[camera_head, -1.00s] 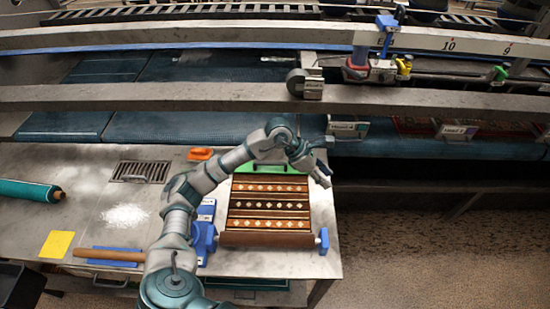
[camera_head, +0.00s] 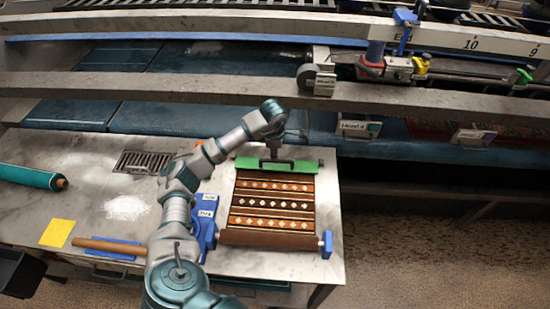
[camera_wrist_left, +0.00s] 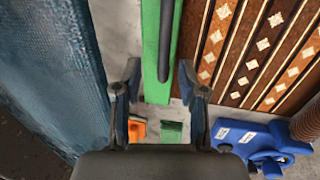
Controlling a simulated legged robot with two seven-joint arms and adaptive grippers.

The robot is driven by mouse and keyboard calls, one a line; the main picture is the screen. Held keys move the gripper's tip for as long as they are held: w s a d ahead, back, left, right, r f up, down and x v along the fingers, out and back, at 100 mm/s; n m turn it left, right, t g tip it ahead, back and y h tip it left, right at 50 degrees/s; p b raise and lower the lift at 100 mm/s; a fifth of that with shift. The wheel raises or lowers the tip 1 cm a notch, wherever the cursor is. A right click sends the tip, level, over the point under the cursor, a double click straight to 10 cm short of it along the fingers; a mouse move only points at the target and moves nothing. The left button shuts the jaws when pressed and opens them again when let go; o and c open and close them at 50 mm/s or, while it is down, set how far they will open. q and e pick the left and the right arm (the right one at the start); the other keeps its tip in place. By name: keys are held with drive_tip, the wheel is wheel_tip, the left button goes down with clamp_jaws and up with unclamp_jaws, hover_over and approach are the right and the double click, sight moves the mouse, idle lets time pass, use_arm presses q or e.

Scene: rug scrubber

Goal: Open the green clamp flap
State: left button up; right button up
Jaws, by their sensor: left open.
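The green clamp flap (camera_head: 305,166) lies flat along the far edge of the patterned rug (camera_head: 270,206), with a dark bar handle (camera_head: 277,164) on it. In the left wrist view the green flap (camera_wrist_left: 151,45) runs lengthwise between my fingers, its dark handle (camera_wrist_left: 171,40) nearer the right finger. My left gripper (camera_wrist_left: 162,80) is open and empty, its fingers on either side of the flap. I cannot tell how high it is above it. In the head view the gripper is hard to make out behind the wrist. My right gripper is not in view.
A blue bracket (camera_head: 205,225) stands left of the rug. A brown roller (camera_head: 108,246), yellow pad (camera_head: 57,233) and green roll (camera_head: 30,177) lie further left. An orange item (camera_wrist_left: 138,131) is near the flap's end. A grey rail (camera_head: 180,90) crosses behind.

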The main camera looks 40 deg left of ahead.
sight(280, 161)
use_arm(q)
drive_tip(key=f, duration=0.1)
drive_tip(key=d+f, duration=0.1)
drive_tip(key=f, duration=0.1)
drive_tip(key=shift+w+d+f, duration=0.2)
drive_tip(key=shift+w+f, duration=0.2)
drive_tip(key=shift+d+f, duration=0.1)
drive_tip(key=shift+f, duration=0.25)
drive_tip(key=shift+a+f, duration=0.2)
drive_tip(key=shift+a, duration=0.4)
drive_tip(key=shift+a+f, duration=0.1)
drive_tip(key=shift+a, duration=0.15)
drive_tip(key=c, duration=0.8)
drive_tip(key=shift+w+d, duration=0.1)
drive_tip(key=shift+d, duration=0.15)
clamp_jaws()
drive_tip(key=shift+d, duration=0.1)
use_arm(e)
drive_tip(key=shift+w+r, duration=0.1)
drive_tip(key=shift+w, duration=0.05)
